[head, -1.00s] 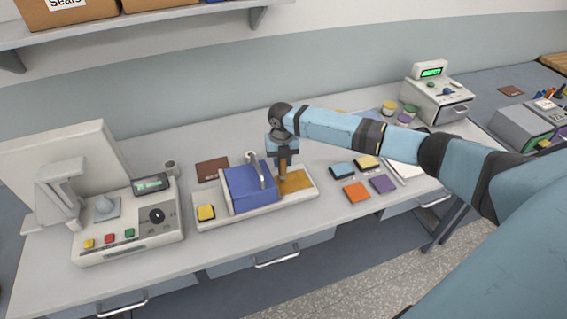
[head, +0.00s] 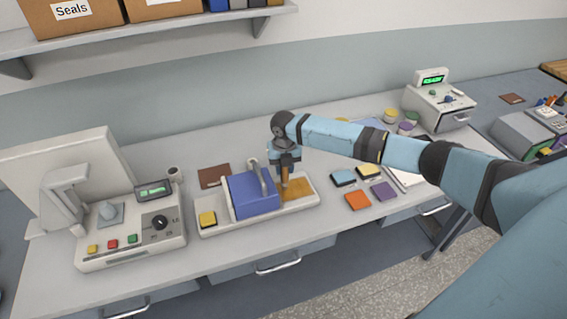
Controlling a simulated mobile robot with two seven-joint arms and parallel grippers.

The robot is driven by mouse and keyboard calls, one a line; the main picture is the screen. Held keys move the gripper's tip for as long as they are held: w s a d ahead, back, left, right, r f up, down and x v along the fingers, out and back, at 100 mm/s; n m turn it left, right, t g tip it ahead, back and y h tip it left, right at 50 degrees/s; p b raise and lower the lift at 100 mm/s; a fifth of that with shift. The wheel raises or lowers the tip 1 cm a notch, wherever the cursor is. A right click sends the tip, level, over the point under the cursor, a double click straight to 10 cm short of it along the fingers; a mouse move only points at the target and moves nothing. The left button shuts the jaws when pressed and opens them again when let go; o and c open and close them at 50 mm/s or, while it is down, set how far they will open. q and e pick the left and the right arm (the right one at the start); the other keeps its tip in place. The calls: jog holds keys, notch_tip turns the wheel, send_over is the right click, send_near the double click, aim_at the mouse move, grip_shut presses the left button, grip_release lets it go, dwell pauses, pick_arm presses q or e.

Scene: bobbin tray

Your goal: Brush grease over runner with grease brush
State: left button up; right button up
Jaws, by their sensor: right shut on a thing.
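My right gripper (head: 285,168) points down over the pale tray (head: 226,226) on the bench. It is shut on the grease brush (head: 285,180), a narrow orange-brown thing whose lower end is at the amber-brown patch (head: 304,189) at the tray's right end. I cannot tell whether the bristles touch the patch. This patch appears to be the greased surface of the runner; no separate runner can be made out. A blue block (head: 252,196) with a grey handle stands on the tray just left of the brush. My left gripper is not in view.
A yellow pad (head: 207,219) sits at the tray's left end. A control unit (head: 130,240) with buttons stands left. Coloured pads, including an orange one (head: 358,200), lie right of the tray. Small jars (head: 390,115) and a display machine (head: 438,105) stand farther right.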

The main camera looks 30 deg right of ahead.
jog(key=shift+s, duration=0.15)
jog(key=s, duration=0.1)
jog(key=s+a, duration=0.1)
jog(key=s, duration=0.1)
jog(key=shift+s, duration=0.3)
dwell(0.3)
notch_tip(320, 180, up, 5)
jog(key=shift+f, duration=0.2)
dwell(0.5)
jog(key=shift+f, duration=0.1)
dwell(0.3)
